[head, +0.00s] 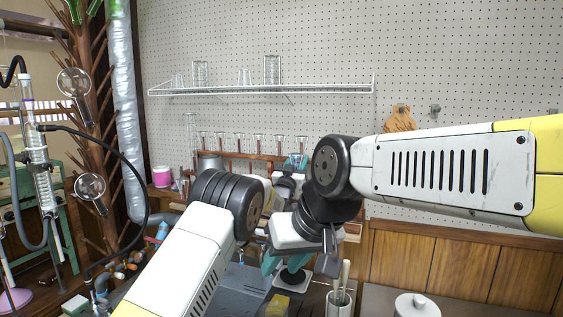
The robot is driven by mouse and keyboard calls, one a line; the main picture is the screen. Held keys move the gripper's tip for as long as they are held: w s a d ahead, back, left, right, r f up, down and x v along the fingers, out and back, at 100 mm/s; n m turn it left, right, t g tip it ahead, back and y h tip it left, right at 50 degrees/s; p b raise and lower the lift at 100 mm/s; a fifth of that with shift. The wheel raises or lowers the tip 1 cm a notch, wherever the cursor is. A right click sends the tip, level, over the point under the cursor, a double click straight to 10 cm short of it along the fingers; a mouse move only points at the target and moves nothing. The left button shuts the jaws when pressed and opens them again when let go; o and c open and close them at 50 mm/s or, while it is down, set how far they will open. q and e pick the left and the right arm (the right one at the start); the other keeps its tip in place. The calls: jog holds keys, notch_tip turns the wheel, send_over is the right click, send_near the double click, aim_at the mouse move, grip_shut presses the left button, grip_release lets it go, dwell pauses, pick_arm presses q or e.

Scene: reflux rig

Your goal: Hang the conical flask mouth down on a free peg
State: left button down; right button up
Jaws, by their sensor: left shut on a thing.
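My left gripper (297,161) is the higher one, near the middle, with teal fingertips showing beside my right wrist. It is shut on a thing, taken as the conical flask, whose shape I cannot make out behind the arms. My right gripper (284,264) points down below it, with teal fingers; its opening is unclear. The brown peg tree (88,130) stands at the left with slanting pegs. A round glass flask (74,82) hangs on it high up, and another round flask (90,187) lower. Several pegs look bare.
A wire shelf (260,91) with glasses hangs on the pegboard. A row of glass pieces stands in a wooden rack (235,155). A clamped glass condenser (37,150) with a black hose stands left of the tree. A white lidded jar (416,305) sits at the lower right.

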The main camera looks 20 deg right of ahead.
pick_arm(q)
jog(key=shift+w+f, duration=0.1)
jog(key=shift+f, duration=0.15)
jog(key=c, duration=0.8)
grip_release()
jog(key=shift+a, duration=0.1)
jog(key=shift+o, duration=0.2)
jog(key=shift+f, duration=0.1)
jog(key=shift+a+f, duration=0.1)
jog(key=v, duration=0.7)
jog(key=shift+s, duration=0.4)
jog(key=shift+s+a, duration=0.1)
jog(key=shift+a, duration=0.05)
